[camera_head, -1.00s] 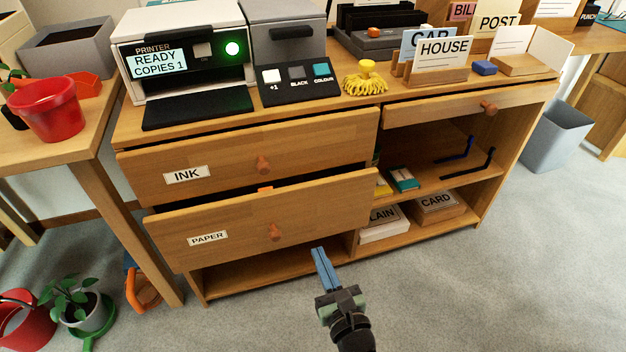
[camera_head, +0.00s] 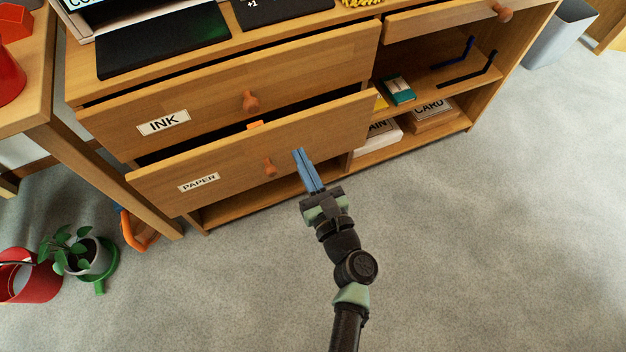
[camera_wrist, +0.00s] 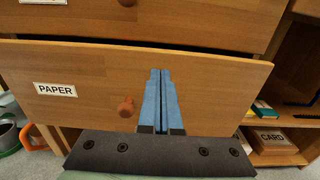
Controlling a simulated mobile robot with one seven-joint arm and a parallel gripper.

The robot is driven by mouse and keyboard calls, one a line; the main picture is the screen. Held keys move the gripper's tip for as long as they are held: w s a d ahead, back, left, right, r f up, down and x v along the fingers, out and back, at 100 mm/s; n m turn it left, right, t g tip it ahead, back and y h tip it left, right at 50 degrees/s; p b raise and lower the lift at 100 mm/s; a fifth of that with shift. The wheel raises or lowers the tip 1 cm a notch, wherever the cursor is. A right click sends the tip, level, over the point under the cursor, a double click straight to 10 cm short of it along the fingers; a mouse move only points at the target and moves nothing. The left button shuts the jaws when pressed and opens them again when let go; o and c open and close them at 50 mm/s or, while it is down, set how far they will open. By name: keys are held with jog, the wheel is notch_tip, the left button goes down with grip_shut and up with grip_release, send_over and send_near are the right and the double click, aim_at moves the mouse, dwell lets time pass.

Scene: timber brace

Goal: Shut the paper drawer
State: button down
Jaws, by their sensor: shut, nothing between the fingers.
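The paper drawer (camera_head: 235,160) is the lower wooden drawer, with a PAPER label and an orange-brown knob (camera_head: 269,167). It stands out from the cabinet, and a dark gap shows above its front. In the wrist view the drawer front (camera_wrist: 90,70) fills the middle. My gripper (camera_head: 298,152) is shut and empty, its blue fingers pointing at the drawer front just right of the knob. In the wrist view the closed fingers (camera_wrist: 160,74) overlap the drawer front, right of the knob (camera_wrist: 126,107). I cannot tell whether they touch it.
The ink drawer (camera_head: 210,95) above is also slightly out. Open shelves at the right hold a paper stack (camera_head: 378,137) and a CARD box (camera_head: 430,115). A potted plant (camera_head: 80,252) and red bucket (camera_head: 30,280) stand on the floor at left. The carpet (camera_head: 480,240) at right is clear.

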aim_at(286, 128)
jog(key=b+x, duration=0.1)
jog(key=x, duration=0.4)
jog(key=shift+w+a, duration=0.15)
jog(key=shift+w, duration=0.2)
jog(key=b+x, duration=0.2)
jog(key=x, duration=0.2)
jog(key=shift+f, duration=0.15)
jog(key=shift+w, duration=0.15)
jog(key=shift+r, duration=0.35)
jog(key=shift+a, duration=0.1)
